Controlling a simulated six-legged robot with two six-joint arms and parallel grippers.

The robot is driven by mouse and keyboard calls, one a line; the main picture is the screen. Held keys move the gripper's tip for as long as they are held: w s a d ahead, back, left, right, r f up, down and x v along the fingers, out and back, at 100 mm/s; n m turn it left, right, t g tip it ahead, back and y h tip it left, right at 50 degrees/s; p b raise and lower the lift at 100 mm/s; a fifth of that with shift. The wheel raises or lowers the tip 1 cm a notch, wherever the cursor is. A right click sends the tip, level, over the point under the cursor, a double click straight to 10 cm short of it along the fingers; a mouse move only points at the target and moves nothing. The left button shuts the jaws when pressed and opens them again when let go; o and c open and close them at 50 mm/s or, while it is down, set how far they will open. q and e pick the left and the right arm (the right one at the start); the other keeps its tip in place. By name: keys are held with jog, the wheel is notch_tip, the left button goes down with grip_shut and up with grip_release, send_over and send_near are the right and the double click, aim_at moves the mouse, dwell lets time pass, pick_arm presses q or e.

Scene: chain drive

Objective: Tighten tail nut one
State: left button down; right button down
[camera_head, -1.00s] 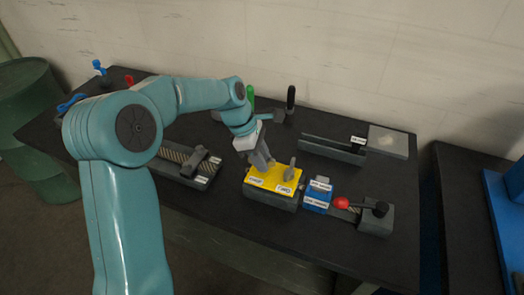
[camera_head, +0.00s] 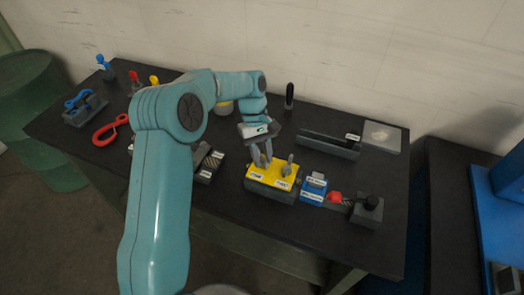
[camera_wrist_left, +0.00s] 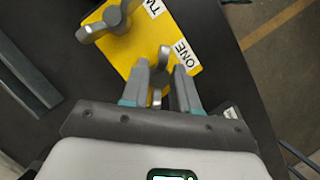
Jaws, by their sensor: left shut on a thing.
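The yellow-topped block (camera_head: 270,179) stands mid-table with two grey wing nuts on top. It also fills the middle of the left wrist view (camera_wrist_left: 122,52). My left gripper (camera_head: 262,161) points down over the side labelled ONE. In the left wrist view its fingers (camera_wrist_left: 162,82) are shut on tail nut one (camera_wrist_left: 164,56), a grey wing nut partly hidden between them. The other wing nut, by the TWO label, stands free to the right (camera_head: 288,168) and shows at upper left in the left wrist view (camera_wrist_left: 104,24). My right gripper is out of view.
A blue labelled block (camera_head: 313,191) and a red knob (camera_head: 335,197) sit just right of the yellow block. A long dark tray (camera_head: 329,149) lies behind. Red-handled (camera_head: 110,130) and blue-handled (camera_head: 80,99) tools are at the far left.

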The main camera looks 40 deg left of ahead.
pick_arm(q)
jog(key=m+y, duration=0.1)
jog(key=m, duration=0.2)
jog(key=shift+w+r+g+p, duration=0.1)
jog(key=shift+r+g+p, duration=0.05)
jog(key=shift+g+p, duration=0.25)
jog(key=m+y, duration=0.1)
jog(key=m, duration=0.2)
jog(key=shift+m+g, duration=0.3)
jog(key=shift+g, duration=0.1)
jog(key=m+y, duration=0.1)
jog(key=m, duration=0.1)
jog(key=shift+m, duration=0.4)
jog(key=m+y, duration=0.1)
jog(key=m, duration=0.2)
jog(key=m+y, duration=0.1)
jog(key=m, duration=0.3)
jog(key=shift+y+b, duration=0.4)
jog(key=m+y, duration=0.1)
jog(key=m, duration=0.2)
jog(key=shift+m+t+b, duration=0.35)
jog(key=shift+m+t, duration=0.05)
jog(key=m+t+y, duration=0.1)
jog(key=m, duration=0.2)
jog(key=shift+b, duration=0.35)
jog(key=shift+m+t+y, duration=0.3)
jog(key=shift+m+t, duration=0.2)
jog(key=shift+m, duration=1.3)
